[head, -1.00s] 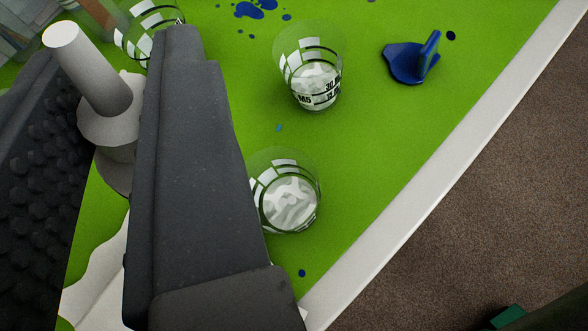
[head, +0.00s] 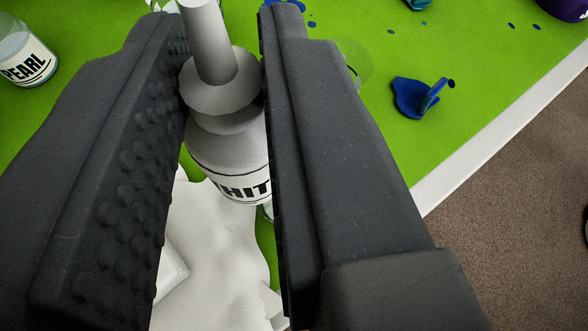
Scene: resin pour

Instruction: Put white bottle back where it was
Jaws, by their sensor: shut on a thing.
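The white bottle (head: 228,163) is between the two dark fingers of my gripper (head: 225,110) in the head view. Its nozzle points up toward the camera and part of its label, reading "HIT", shows. My gripper is shut on the bottle around its neck and upper body. The bottle's base is hidden, so I cannot tell whether it touches the table. A white spill or cloth-like patch (head: 215,255) shows below the bottle on the green table (head: 335,20).
A jar labelled PEARL (head: 25,58) stands at the far left. A blue piece with an upright tab (head: 418,97) lies right of my gripper. A clear cup (head: 352,62) is partly hidden behind the right finger. A purple container (head: 565,8) is at the top right. The table's white edge (head: 500,137) runs along the right.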

